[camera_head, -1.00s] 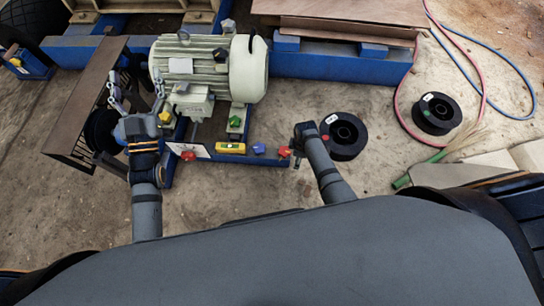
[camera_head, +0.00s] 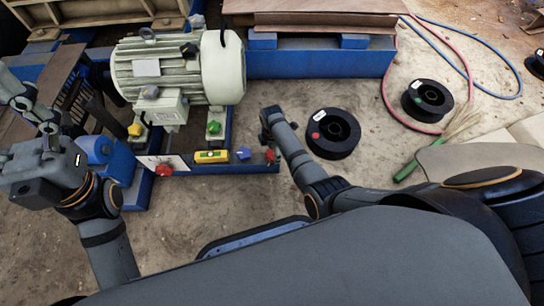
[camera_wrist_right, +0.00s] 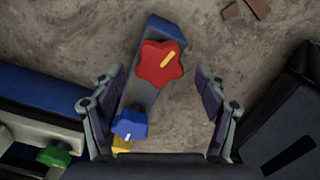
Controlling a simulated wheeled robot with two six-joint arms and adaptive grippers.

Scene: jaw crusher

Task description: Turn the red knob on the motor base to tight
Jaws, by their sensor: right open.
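A star-shaped red knob (camera_head: 270,156) sits at the right end of the blue motor base's front rail (camera_head: 240,169). My right gripper (camera_head: 268,124) is close to this knob. In the right wrist view the red knob (camera_wrist_right: 161,64) with a yellow pointer mark lies ahead, between the spread fingers of my right gripper (camera_wrist_right: 157,86), without visible contact. A second red knob (camera_head: 164,169) is at the rail's left end. My left gripper (camera_head: 28,108) is at the left edge, its fingers apart and holding nothing visible.
The motor (camera_head: 180,68) stands behind the rail. Black spools (camera_head: 345,149) lie to the right, with hoses (camera_head: 470,65) behind. Bare floor lies in front of the rail.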

